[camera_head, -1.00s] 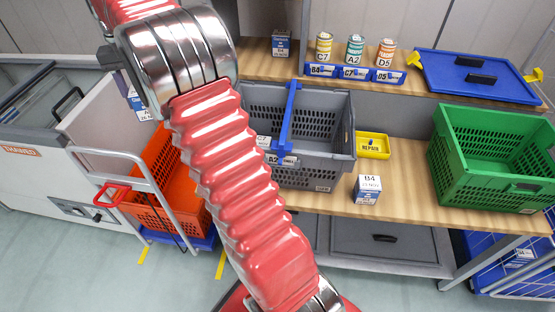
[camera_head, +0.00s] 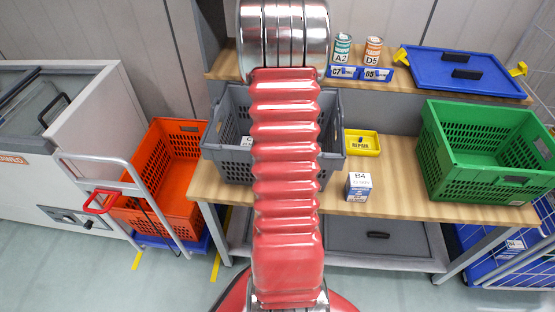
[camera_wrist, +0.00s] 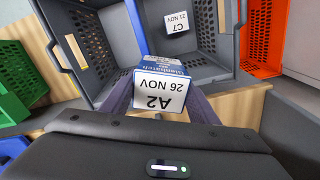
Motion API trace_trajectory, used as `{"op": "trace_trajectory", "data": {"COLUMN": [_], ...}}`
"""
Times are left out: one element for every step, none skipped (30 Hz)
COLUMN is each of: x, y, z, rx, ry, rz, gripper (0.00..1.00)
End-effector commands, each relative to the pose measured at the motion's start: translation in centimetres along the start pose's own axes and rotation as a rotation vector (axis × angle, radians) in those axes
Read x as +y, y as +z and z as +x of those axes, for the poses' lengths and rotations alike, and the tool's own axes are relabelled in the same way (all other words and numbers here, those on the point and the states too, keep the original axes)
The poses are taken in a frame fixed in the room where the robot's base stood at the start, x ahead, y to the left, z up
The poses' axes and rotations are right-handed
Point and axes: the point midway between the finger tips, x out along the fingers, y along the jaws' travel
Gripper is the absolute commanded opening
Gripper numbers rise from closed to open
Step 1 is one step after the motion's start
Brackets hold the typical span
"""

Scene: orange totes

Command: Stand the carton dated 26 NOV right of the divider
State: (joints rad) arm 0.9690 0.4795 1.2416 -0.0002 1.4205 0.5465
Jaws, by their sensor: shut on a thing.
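My gripper (camera_wrist: 158,98) shows in the wrist view, its two fingers shut on the carton (camera_wrist: 160,88) labelled A2, 26 NOV. The carton has a white label face and blue printed sides. It is over or close to the near side of the grey tote (camera_wrist: 84,90), beside the end of the blue divider (camera_wrist: 135,22); its exact height is unclear. Another carton (camera_wrist: 180,24), labelled C7, 21 NOV, is in the compartment on the wrist view's right. In the head view my arm hides my gripper, the held carton, the divider and the middle of the tote (camera_head: 222,152).
A B4 carton (camera_head: 358,188) and a yellow REPAIR bin (camera_head: 361,149) stand right of the grey tote on the bench. A green tote (camera_head: 480,185) is farther right. An orange tote (camera_head: 150,215) sits on a cart at left. Cans (camera_head: 342,47) and a blue lid (camera_head: 465,72) are on the shelf.

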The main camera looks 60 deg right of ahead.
Motion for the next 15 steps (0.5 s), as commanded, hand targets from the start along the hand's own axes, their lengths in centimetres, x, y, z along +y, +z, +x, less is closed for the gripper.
{"op": "trace_trajectory", "data": {"x": [1.8, 2.6, 3.7, 4.5, 5.3, 6.3, 7.0, 7.7, 8.6, 8.9, 9.2, 9.6, 9.7, 9.9, 10.1], "y": [-0.9, -1.3, -1.7, -2.0, -2.2, -2.6, -2.8, -2.9, -3.0, -2.9, -2.9, -2.7, -2.6, -2.4, -2.2], "z": [0.1, 0.3, 0.6, 0.8, 1.1, 1.5, 1.9, 2.2, 2.9, 3.4, 3.9, 4.6, 5.2, 5.7, 6.5], "rx": [0.000, 0.000, 0.000, -0.001, -0.002, -0.001, -0.001, -0.002, -0.002, -0.002, -0.002, -0.003, -0.002, -0.003, -0.003], "ry": [0.000, 0.000, 0.000, 0.000, 0.001, 0.000, 0.000, 0.001, 0.000, 0.001, 0.000, 0.001, 0.001, 0.001, 0.001], "rz": [0.033, 0.047, 0.063, 0.074, 0.082, 0.091, 0.095, 0.098, 0.097, 0.086, 0.077, 0.061, 0.046, 0.031, 0.006], "gripper": [0.20, 0.20, 0.20, 0.20, 0.20, 0.20, 0.20, 0.20, 0.20, 0.20, 0.20, 0.20, 0.20, 0.20, 0.20]}}
